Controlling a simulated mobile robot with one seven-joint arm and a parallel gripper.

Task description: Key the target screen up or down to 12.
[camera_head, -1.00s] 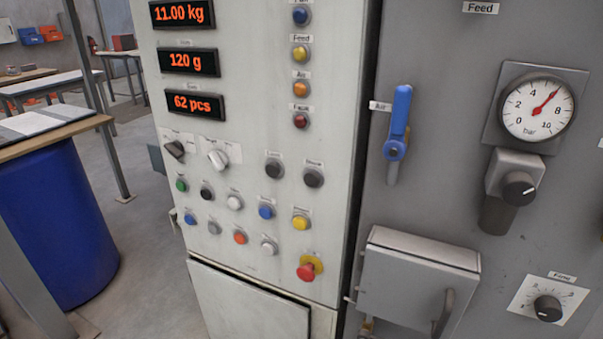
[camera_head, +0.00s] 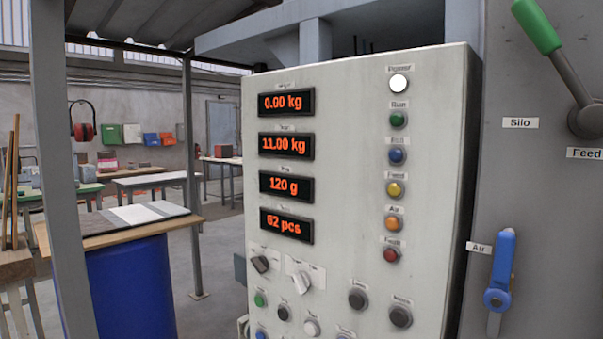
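The grey-white control cabinet shows a column of orange-lit screens. The top screen (camera_head: 286,102) reads 0.00 kg. The screen below it (camera_head: 286,146) reads 11.00 kg; its small label is blurred but looks like the target one. Below are a 120 g screen (camera_head: 286,187) and a 62 pcs screen (camera_head: 286,225). Two dark round buttons, a left one (camera_head: 357,299) and a right one (camera_head: 401,317), sit lower right with small labels too blurred to read surely. My gripper is not in view.
A lamp column runs right of the screens, its top white lamp (camera_head: 399,84) lit. Two selector knobs, one black (camera_head: 260,264) and one white (camera_head: 301,283), sit below the screens. A blue air lever (camera_head: 501,265) and green-handled silo lever (camera_head: 537,27) stand at right. A blue drum (camera_head: 131,290) stands left.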

